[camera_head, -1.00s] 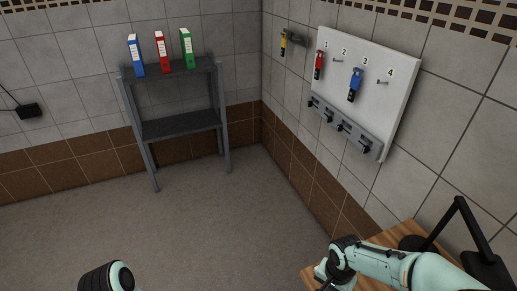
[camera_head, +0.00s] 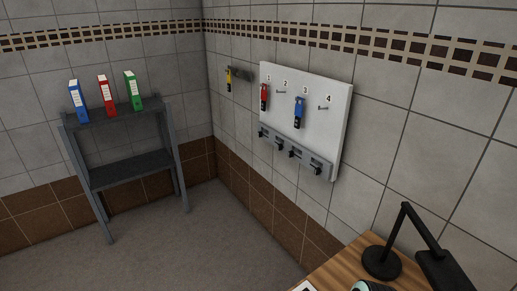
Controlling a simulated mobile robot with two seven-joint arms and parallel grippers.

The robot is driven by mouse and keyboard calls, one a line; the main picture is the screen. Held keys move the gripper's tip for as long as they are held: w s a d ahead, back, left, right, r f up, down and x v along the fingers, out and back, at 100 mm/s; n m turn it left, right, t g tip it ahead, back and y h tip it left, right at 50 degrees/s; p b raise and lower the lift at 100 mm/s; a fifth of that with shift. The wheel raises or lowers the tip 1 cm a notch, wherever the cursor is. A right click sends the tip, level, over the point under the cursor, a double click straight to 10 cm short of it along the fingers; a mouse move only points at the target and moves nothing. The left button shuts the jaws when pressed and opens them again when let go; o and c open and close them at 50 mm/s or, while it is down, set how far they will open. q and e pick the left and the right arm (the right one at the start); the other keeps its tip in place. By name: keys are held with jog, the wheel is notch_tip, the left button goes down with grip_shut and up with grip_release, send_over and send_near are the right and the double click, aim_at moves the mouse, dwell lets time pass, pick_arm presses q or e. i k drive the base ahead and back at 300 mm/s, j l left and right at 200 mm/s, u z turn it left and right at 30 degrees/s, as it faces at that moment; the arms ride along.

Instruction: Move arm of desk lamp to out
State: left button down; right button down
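The black desk lamp stands on a wooden desk (camera_head: 340,269) at the lower right. Its round base (camera_head: 381,263) sits near the wall side of the desk. Its arm (camera_head: 421,228) rises from the base to a bend, then slopes down right to the flat lamp head (camera_head: 446,272), which is cut by the bottom edge. A small pale green and black piece of my own arm shows at the bottom edge, left of the lamp head and apart from the lamp. Neither gripper's fingers are in view.
A white board (camera_head: 307,118) with numbered hooks and hanging tools is on the right wall. A dark shelf (camera_head: 130,167) holding several coloured binders stands at the left. The floor (camera_head: 200,255) between shelf and desk is clear.

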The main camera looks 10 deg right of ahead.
aim_at(443, 273)
jog(key=z, duration=2.05)
